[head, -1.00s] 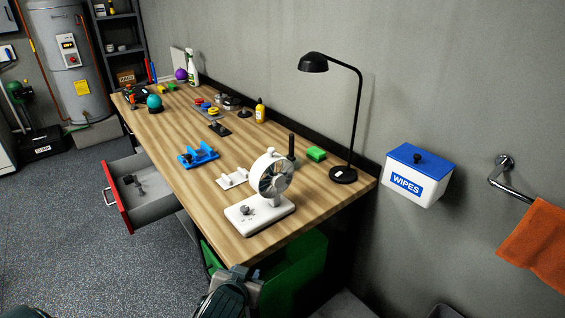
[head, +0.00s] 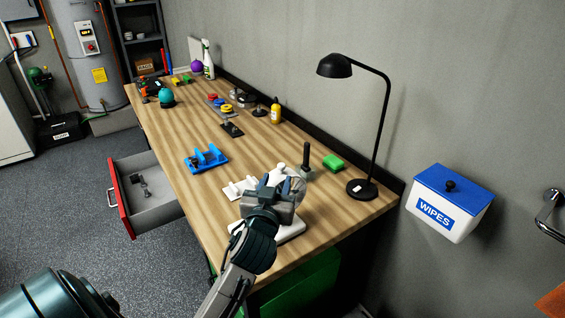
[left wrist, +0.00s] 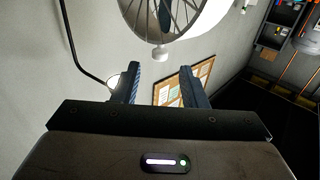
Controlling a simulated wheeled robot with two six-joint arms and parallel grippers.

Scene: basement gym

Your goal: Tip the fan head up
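The white desk fan stands near the front right of the workbench. In the head view my left gripper (head: 276,186) is in front of it and hides most of it; part of its round cage (head: 299,186) and its white base (head: 290,231) show. In the left wrist view the fan head (left wrist: 172,18) with its wire guard is at the top, just beyond the fingertips, with a small white knob below its rim. My left gripper's blue-grey fingers are apart, with nothing visible between them. I cannot tell whether they touch the fan. My right gripper is not in view.
The wooden workbench (head: 185,140) also holds a black lamp (head: 362,188), a green block (head: 333,162), a dark upright post (head: 306,158) and a blue holder (head: 206,158). A red-fronted drawer (head: 150,191) stands open at the left. A wipes box (head: 447,205) hangs on the wall.

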